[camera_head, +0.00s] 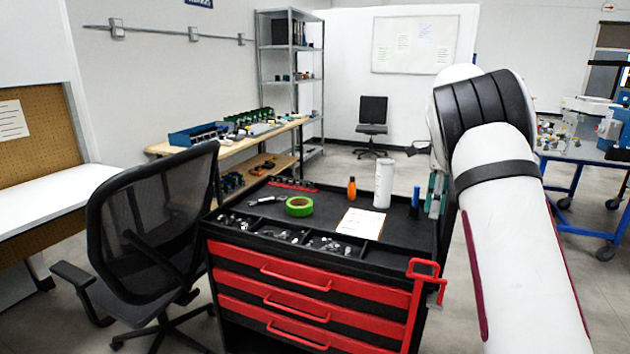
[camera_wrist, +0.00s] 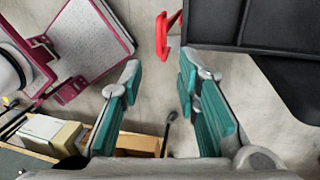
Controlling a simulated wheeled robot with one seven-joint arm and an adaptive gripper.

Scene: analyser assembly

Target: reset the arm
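My gripper (camera_wrist: 160,80) shows in the wrist view with its two teal-padded fingers apart and nothing between them. Bare grey floor lies behind the gap. In the head view my white arm reaches up from the lower right and bends at a black joint. The teal part of my gripper (camera_head: 436,192) shows beside the right edge of the tool cart (camera_head: 400,240), partly hidden by my arm. In the wrist view the cart's red side handle (camera_wrist: 167,36) is beyond the fingertips, apart from them.
The cart top holds green tape (camera_head: 299,206), an orange bottle (camera_head: 351,187), a white cylinder (camera_head: 383,184), paper (camera_head: 361,223) and small parts. An office chair (camera_head: 150,230) stands left of it. A blue-framed table (camera_head: 590,150) stands right. Open floor lies behind the cart.

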